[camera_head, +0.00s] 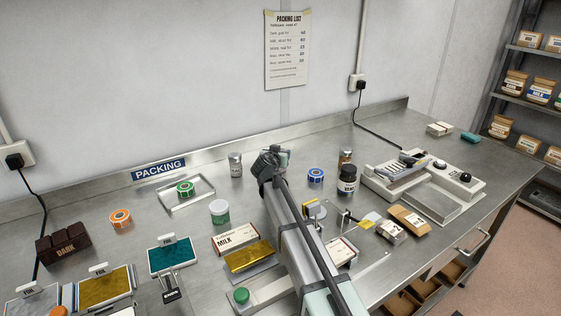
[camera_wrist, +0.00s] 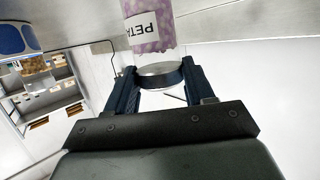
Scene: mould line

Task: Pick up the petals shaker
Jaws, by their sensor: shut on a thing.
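The petals shaker (camera_wrist: 149,30) is a clear jar with purple-pink contents and a white label reading "PETA", cut off, at the top of the wrist view. My gripper (camera_wrist: 160,80) is shut around its metal-coloured end, with a dark finger on each side. In the head view my gripper (camera_head: 279,153) is at the back of the bench, mostly seen from behind. The shaker is hidden behind it there, and I cannot tell whether it touches the bench.
A silver-topped shaker (camera_head: 235,164) stands left of my gripper. A blue tape roll (camera_head: 316,176), a dark jar (camera_head: 347,180) and a brown shaker (camera_head: 346,156) are to the right.

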